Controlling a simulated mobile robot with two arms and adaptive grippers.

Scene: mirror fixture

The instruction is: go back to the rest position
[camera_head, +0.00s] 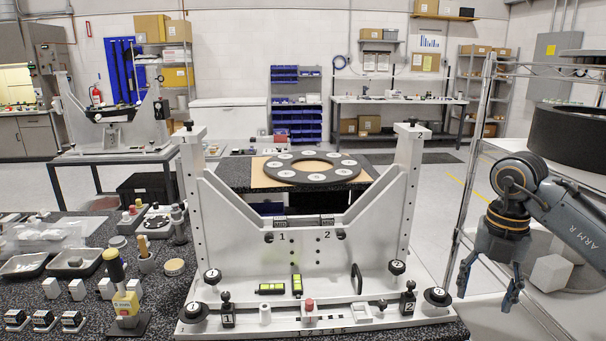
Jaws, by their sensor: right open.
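My right gripper (486,298) hangs at the right side of the head view, fingers pointing down. It is open, and nothing shows between its fingers. It is to the right of the white mirror fixture (230,255) and apart from it. My left gripper is not in view. The fixture stands upright on the dark speckled table, with two tall posts and a base carrying black knobs and small blocks. A black ring with white round pads (312,172) lies flat on a surface behind the fixture.
Open floor shows beyond the fixture.

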